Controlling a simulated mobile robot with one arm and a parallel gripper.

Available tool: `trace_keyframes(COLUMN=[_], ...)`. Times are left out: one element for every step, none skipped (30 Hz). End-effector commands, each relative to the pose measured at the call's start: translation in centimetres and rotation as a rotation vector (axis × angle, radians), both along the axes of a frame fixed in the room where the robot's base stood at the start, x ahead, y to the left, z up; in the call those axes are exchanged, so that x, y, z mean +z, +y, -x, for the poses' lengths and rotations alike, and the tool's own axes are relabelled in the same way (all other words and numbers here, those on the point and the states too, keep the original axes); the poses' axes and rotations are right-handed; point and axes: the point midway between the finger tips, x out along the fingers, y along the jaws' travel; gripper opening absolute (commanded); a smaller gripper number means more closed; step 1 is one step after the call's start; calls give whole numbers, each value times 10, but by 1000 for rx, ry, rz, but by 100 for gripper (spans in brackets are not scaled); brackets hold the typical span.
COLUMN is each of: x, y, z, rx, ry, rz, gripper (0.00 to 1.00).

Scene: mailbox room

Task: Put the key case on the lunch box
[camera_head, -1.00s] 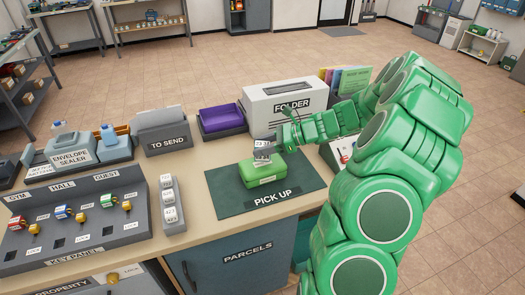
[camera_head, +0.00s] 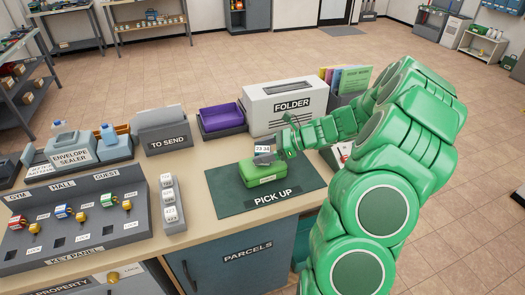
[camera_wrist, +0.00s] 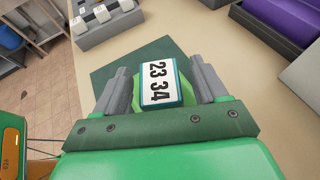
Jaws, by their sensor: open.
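The green lunch box (camera_head: 262,174) sits on the dark green PICK UP mat (camera_head: 225,192). The key case (camera_wrist: 160,82), a small teal block with a white label reading 23 34, is over the top of the lunch box; in the head view its label (camera_head: 262,149) shows just above the box. My gripper (camera_wrist: 161,88) is open, with one grey finger on each side of the key case and gaps showing green between. The key case looks to rest on the lunch box, but the contact itself is hidden.
Behind the mat stand the white FOLDER box (camera_head: 287,106) and a purple tray (camera_head: 221,119). A block with number labels (camera_head: 170,205) and the key panel (camera_head: 75,222) are to the left. The mat is bare around the lunch box.

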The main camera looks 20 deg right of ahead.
Motion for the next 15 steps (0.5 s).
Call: trace_keyframes(x=[0, 1, 2, 3, 4, 6, 7, 9, 11, 13, 16, 19, 20, 22, 25], y=[0, 0, 0, -1, -4, -7, -11, -14, -20, -25, -29, -36, -41, -46, -52], z=[0, 0, 0, 0, 1, 2, 3, 5, 7, 9, 11, 13, 16, 18, 20], rx=[0, 0, 0, -1, -2, -2, -2, -2, -2, -2, -3, -3, -4, -4, -4], ry=[0, 0, -1, -1, -1, -2, -2, -2, -2, -2, -2, -2, -2, -2, -2], rz=[0, 0, 0, 1, 0, 1, 1, 2, 2, 1, 1, 1, 2, 3, 3], gripper=[72, 72, 72, 72, 72, 72, 72, 72, 72, 72, 72, 72, 72, 72, 72])
